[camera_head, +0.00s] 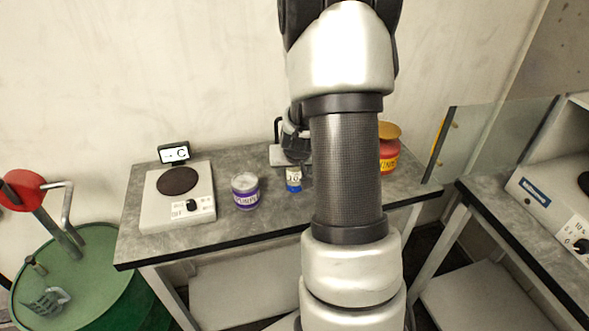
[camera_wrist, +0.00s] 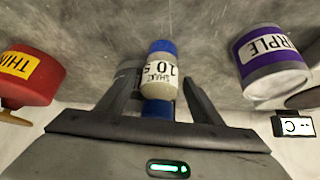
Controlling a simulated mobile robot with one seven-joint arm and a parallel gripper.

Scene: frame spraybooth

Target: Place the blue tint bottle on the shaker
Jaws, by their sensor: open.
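The blue tint bottle (camera_head: 294,180) stands on the grey table. It is small and blue, with a white label. A white device with a black round plate and a knob, seemingly the shaker (camera_head: 545,193), stands on the right table, partly cut off by the frame edge.
A white plate device (camera_head: 160,213) with a C display (camera_head: 174,153) stands at left. A purple-labelled jar (camera_head: 245,191) is left of the bottle. A red can (camera_head: 388,161) is right, partly behind my arm. A glass panel (camera_head: 480,135) and a gap separate the tables. A green drum (camera_head: 85,275) stands left.

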